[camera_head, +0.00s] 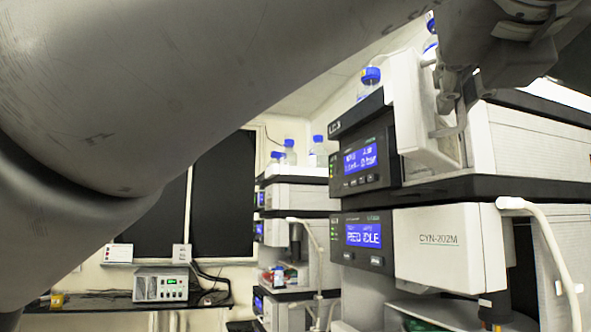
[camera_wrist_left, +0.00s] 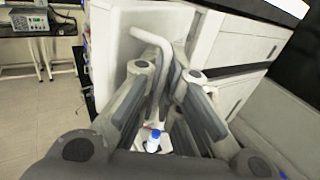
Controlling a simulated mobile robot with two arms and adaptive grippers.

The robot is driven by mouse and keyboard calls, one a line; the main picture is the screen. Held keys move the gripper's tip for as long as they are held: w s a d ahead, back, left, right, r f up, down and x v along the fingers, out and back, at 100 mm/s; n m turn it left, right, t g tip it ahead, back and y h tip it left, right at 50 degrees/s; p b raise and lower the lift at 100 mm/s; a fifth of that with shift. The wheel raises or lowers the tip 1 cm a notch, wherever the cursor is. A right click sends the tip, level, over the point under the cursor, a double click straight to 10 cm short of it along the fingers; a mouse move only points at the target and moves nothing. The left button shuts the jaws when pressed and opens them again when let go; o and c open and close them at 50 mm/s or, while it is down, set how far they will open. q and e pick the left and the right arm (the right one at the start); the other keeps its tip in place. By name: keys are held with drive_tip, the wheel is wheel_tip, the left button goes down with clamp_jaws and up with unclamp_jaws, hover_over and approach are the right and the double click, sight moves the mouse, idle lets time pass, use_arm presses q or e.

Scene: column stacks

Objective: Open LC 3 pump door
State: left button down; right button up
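The LC 3 pump unit (camera_head: 363,150) is the upper module of the near stack, with a lit blue display. Its white door (camera_head: 408,100) stands swung out at an angle from the front. A white bar handle (camera_head: 456,125) is on the door; it also shows in the left wrist view (camera_wrist_left: 146,36). My left gripper (camera_head: 446,92) reaches in from the upper right of the head view. In the left wrist view its fingers (camera_wrist_left: 168,75) are closed in on both sides of the handle. Fingers partly hide the handle. My right gripper is in neither view.
Below is another module with a closed white cover (camera_head: 440,245) marked CYN-202M and a pale hose (camera_head: 545,235). Blue-capped bottles (camera_head: 369,82) stand on top. A second stack (camera_head: 297,228) and a bench instrument (camera_head: 160,286) are farther back. Floor (camera_wrist_left: 45,120) shows clear at left.

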use_arm(q)
drive_tip(key=shift+a+r, duration=0.1)
drive_tip(key=shift+r, duration=0.1)
drive_tip(key=c, duration=1.6)
unclamp_jaws()
drive_tip(key=shift+c, duration=0.2)
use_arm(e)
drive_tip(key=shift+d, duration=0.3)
use_arm(q)
drive_tip(key=shift+f, duration=0.1)
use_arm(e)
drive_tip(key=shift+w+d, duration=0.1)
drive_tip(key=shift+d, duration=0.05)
